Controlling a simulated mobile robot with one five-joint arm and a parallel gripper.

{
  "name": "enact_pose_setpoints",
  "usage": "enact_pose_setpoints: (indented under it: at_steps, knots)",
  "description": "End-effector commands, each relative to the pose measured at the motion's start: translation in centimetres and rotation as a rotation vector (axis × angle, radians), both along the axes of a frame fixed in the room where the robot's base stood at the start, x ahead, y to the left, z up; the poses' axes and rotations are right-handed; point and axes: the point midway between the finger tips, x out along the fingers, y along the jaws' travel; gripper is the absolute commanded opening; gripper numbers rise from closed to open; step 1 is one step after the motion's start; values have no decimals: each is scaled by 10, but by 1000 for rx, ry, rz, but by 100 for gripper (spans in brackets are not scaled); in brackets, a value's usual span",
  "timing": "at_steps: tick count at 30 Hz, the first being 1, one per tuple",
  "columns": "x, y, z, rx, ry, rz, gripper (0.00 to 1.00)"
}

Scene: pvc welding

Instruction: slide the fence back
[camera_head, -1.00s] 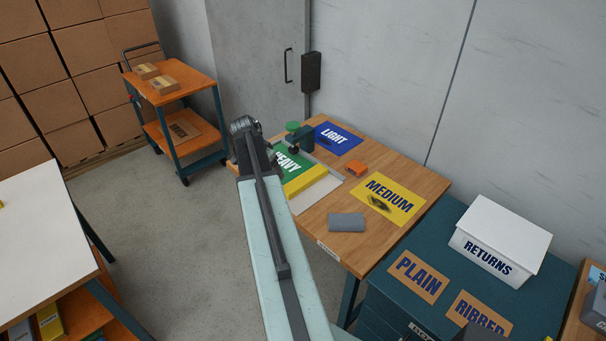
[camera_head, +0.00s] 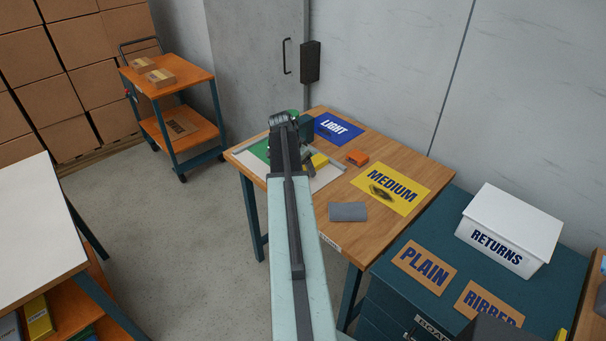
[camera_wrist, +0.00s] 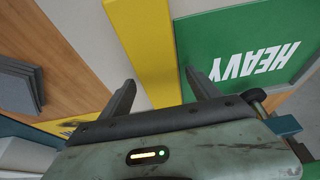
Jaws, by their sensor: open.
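The yellow bar (camera_wrist: 148,45), which looks like the fence, lies across the pale board beside the green HEAVY panel (camera_wrist: 215,32). In the head view only a short piece of the yellow bar (camera_head: 319,160) shows beside my arm. My gripper (camera_wrist: 160,80) is open, with one finger on either side of the bar in the wrist view. I cannot tell whether the fingers touch the bar or stay above it. In the head view my arm hides most of the gripper and the bar.
A grey block (camera_head: 347,211), an orange item (camera_head: 357,158), a yellow MEDIUM sheet (camera_head: 408,185) and a blue LIGHT sheet (camera_head: 347,128) lie on the wooden table. A dark teal fixture (camera_wrist: 285,125) stands near the green panel. A white RETURNS box (camera_head: 515,220) sits to the right.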

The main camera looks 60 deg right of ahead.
Motion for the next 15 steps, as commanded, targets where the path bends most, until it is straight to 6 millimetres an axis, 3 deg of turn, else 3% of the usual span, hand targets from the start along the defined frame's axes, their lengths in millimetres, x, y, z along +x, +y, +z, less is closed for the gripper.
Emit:
enact_pose_setpoints:
  at_steps: [7,12,15]
  knots:
    - [0,-1,0,0,0,0,69]
    - [0,0,0,0,0,1,22]
    - [0,0,0,0,0,1,0]
